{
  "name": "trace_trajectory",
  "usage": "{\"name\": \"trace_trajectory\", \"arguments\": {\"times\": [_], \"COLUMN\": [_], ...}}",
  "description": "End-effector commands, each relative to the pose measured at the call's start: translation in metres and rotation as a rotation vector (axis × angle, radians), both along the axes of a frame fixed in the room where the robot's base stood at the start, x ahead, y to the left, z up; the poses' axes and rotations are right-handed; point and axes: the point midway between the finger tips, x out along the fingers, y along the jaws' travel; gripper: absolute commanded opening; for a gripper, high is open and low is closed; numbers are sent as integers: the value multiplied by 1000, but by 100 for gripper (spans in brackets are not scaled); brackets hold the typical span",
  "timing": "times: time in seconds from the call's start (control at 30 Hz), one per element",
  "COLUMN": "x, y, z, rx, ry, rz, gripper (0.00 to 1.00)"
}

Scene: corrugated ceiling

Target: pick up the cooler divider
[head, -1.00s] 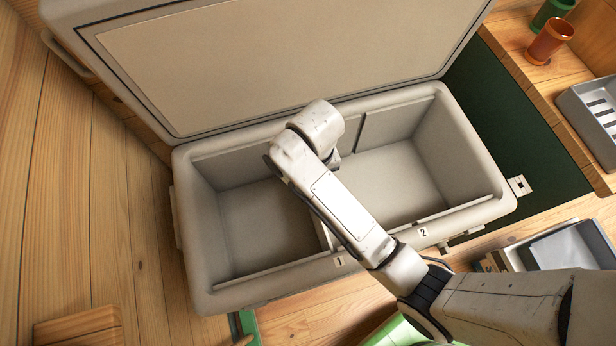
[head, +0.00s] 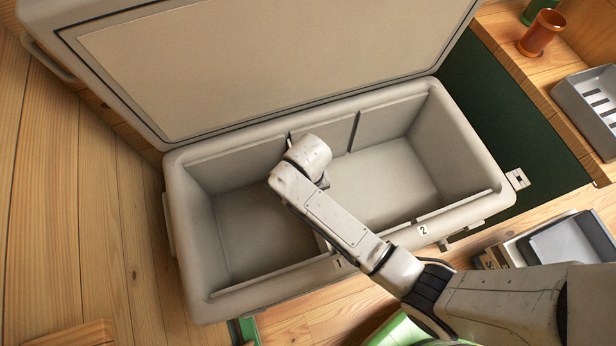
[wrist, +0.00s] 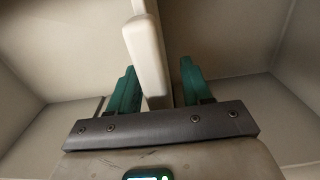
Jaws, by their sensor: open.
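The cooler divider (wrist: 148,50) is a pale upright panel running across the cooler in the wrist view. In the head view my arm covers most of it, and only a bit of its front end (head: 321,243) shows near the label 1. The open cooler (head: 190,262) is beige, with its lid raised at the back. My gripper (wrist: 157,70) is open, with one green finger on each side of the divider and gaps left between. In the head view the fingers are hidden under my wrist.
The front rim carries labels 1 (head: 338,263) and 2 (head: 423,230), and slots show in the back wall. Both compartments look empty. An orange cup (head: 541,33) and a grey slotted tray (head: 590,98) stand at the right.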

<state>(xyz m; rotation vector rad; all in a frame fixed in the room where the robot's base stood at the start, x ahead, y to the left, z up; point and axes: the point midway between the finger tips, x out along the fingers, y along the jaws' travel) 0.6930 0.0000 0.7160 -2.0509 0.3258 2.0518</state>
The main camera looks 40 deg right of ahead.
Motion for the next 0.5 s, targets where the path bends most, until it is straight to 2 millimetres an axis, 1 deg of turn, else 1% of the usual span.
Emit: {"name": "trace_trajectory", "arguments": {"times": [0.03, 0.1, 0.33, 0.37, 0.5], "x": [0, 0, 0, 0, 0], "y": [0, 0, 0, 0, 0], "z": [-5, -9, -10, -10, -10], "rx": [0, 0, 1, 0, 0], "ry": [2, 0, -1, -1, -1], "rz": [1, 1, 1, 1, 1], "gripper": [49, 49, 49, 47, 34]}}
